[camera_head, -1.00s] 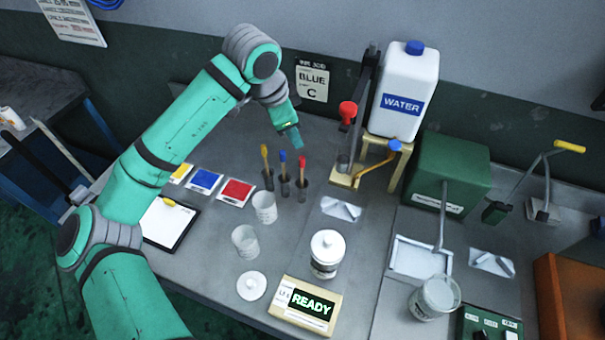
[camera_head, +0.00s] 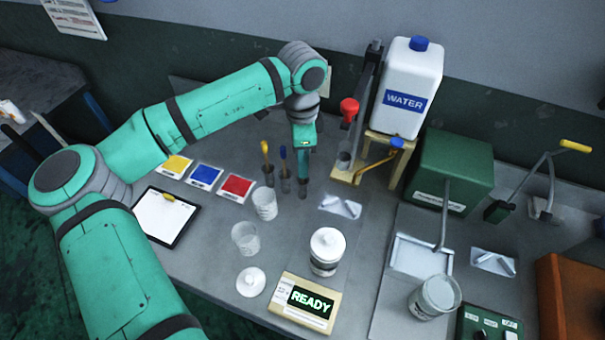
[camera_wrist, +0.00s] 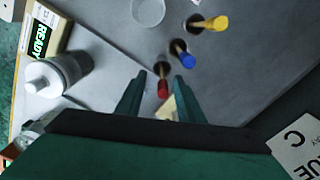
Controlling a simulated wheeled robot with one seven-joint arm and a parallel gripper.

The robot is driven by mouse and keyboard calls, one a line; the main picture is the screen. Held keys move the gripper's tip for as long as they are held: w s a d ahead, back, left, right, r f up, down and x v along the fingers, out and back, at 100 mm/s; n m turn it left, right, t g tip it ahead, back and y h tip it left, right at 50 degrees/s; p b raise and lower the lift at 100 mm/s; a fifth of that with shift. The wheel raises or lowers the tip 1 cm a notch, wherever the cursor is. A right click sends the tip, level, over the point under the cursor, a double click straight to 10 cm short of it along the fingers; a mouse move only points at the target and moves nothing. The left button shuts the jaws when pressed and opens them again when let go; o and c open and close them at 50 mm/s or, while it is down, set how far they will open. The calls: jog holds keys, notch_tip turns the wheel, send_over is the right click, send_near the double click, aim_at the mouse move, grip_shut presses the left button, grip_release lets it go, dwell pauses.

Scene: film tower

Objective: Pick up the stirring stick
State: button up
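Three sticks with coloured ends stand upright in small dark holders. The yellow one (camera_head: 265,150) and the blue one (camera_head: 283,155) show in the head view. The red one is hidden there behind my gripper (camera_head: 303,172). In the wrist view the red-ended stick (camera_wrist: 163,88) lies between the fingertips of my gripper (camera_wrist: 160,82), with gaps at both sides. The fingers are apart and not closed on it. The blue (camera_wrist: 184,56) and yellow (camera_wrist: 212,23) ends stand clear beyond it. No label shows which is the stirring stick.
Clear cups (camera_head: 264,204) stand in front of the holders. A lidded jar (camera_head: 326,252) is nearer the front. A stand with a red knob (camera_head: 349,108) and the water container (camera_head: 408,90) rise close at right. Colour cards (camera_head: 205,177) lie at left.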

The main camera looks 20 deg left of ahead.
jog(key=shift+w+f, duration=0.15)
jog(key=shift+f, duration=1.15)
jog(key=shift+w+f, duration=0.1)
jog(key=shift+f, duration=1.15)
grip_shut()
